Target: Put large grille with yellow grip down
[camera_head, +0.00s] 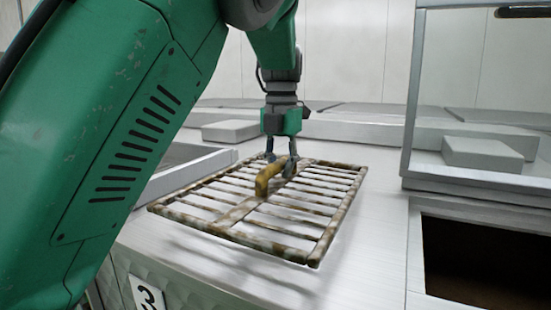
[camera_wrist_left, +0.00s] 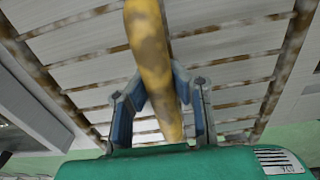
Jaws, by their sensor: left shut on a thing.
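The large grille (camera_head: 318,232) is a rusty, worn metal frame with several crossbars and a wide middle bar. Its yellow grip (camera_head: 268,178) is scuffed and stands up from the middle. My left gripper (camera_head: 281,166) comes down from above and is shut on the yellow grip. In the left wrist view the yellow grip (camera_wrist_left: 148,45) runs between the blue-grey fingers (camera_wrist_left: 160,95), with the bars behind it. The grille lies roughly level over the pale metal worktop (camera_head: 200,258), with shadows under it; I cannot tell whether it touches. My right gripper is not in view.
A dark rectangular opening (camera_head: 485,262) is at the lower right. A glass-sided case with a metal frame (camera_head: 409,100) stands behind it. A raised metal edge (camera_head: 180,178) lies left of the grille. Flat grey blocks (camera_head: 232,130) stand at the back.

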